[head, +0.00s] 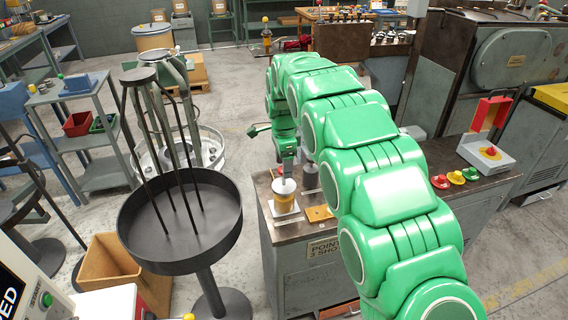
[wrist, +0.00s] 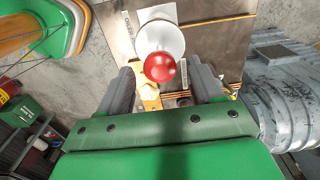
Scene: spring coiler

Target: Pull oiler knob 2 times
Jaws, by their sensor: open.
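The oiler knob is a red ball (wrist: 159,67) above a round white disc (wrist: 162,38) in the wrist view. My gripper (wrist: 163,74) is open, with its two grey fingers on either side of the knob in the picture. I see gaps between the knob and both fingers; depth is hard to judge.
The oiler stands near the left end of the bench (head: 340,238), beside a yellow block (head: 319,213). Red, yellow and green buttons (head: 456,177) sit farther right. A round dark tray (head: 153,246) with upright rods stands left of the bench, with floor between.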

